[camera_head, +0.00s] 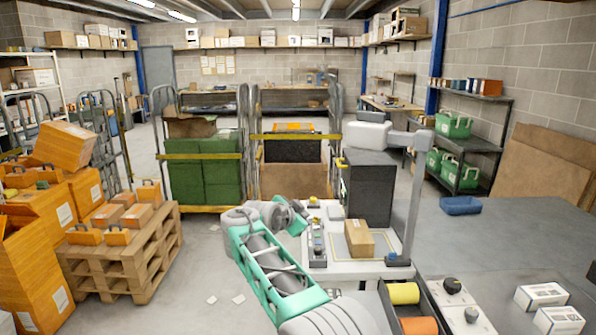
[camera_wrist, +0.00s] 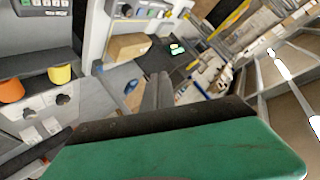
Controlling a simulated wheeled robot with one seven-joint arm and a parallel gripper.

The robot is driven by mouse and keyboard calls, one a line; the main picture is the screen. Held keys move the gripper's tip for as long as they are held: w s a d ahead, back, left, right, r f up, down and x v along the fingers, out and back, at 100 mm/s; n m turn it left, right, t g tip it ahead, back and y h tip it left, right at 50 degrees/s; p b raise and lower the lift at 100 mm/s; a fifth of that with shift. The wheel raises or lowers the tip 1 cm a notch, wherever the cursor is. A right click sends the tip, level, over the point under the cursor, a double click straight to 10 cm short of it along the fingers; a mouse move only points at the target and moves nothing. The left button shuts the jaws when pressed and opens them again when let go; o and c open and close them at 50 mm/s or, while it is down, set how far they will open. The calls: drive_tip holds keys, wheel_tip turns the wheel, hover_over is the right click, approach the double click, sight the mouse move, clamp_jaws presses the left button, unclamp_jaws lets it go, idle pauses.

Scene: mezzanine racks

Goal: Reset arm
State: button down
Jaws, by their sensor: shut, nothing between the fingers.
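My gripper (camera_wrist: 161,78) shows in the wrist view as grey fingers close together, shut and empty. Its fingertips cannot be made out in the head view. A green and dark part of my own arm fills the bottom of the wrist view.
A cardboard box (camera_head: 359,240) sits on the white worktop (camera_head: 345,270) beside a grey post (camera_head: 415,195). Yellow and orange rolls (camera_head: 404,293) lie at the front. Roll cages (camera_head: 205,165) stand behind; a pallet (camera_head: 120,255) with orange boxes stands left. Open floor lies between.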

drive_tip(key=s+a+f+n+g+y, duration=0.1)
drive_tip(key=s+a+f+n+g, duration=0.15)
drive_tip(key=f, duration=0.45)
drive_tip(key=s+a+f+n+g+y, duration=0.1)
drive_tip(key=s+f+n, duration=0.15)
drive_tip(key=f, duration=0.45)
drive_tip(key=s+f+n+g+y, duration=0.1)
drive_tip(key=s+f+n+g, duration=0.3)
drive_tip(key=s+f+n, duration=0.55)
drive_tip(key=s+d+r+g+y, duration=0.1)
drive_tip(key=s+d, duration=0.3)
drive_tip(key=s, duration=0.7)
drive_tip(key=s+d+g+y, duration=0.1)
drive_tip(key=s+d+g, duration=0.15)
drive_tip(key=s, duration=0.75)
drive_tip(key=s+d+r+g, duration=0.1)
drive_tip(key=s+d, duration=0.4)
drive_tip(key=s, duration=0.6)
drive_tip(key=w+d+r+m+t, duration=0.2)
drive_tip(key=d+r+m+t, duration=0.1)
drive_tip(key=d+r, duration=0.3)
wheel_tip(320, 180, up, 2)
drive_tip(key=shift+r+t, duration=0.25)
drive_tip(key=shift+t, duration=0.15)
